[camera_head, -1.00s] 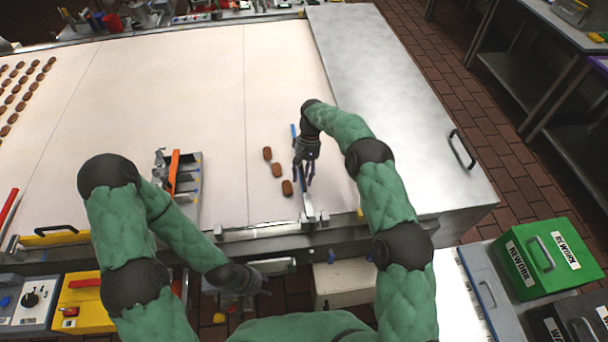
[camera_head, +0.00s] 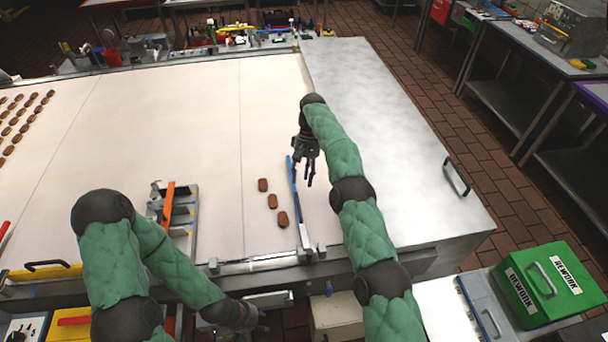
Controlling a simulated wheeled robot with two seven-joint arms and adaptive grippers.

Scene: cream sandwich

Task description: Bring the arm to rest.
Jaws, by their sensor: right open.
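My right gripper (camera_head: 308,174) hangs open and empty over the right part of the pale belt, just right of the blue-edged guide bar (camera_head: 296,205). My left gripper (camera_head: 256,318) is low at the front, beyond the belt's front edge. Its fingers are small and dark, and I cannot tell whether they are open or shut. Three brown sandwich biscuits (camera_head: 272,201) lie in a slanting row on the belt (camera_head: 200,100), left of the guide bar and apart from my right gripper.
Rows of brown biscuits (camera_head: 22,125) lie at the far left. A metal fixture with an orange bar (camera_head: 167,203) stands near my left arm. A green REWORK box (camera_head: 545,285) is at lower right. The steel top (camera_head: 390,120) on the right is clear.

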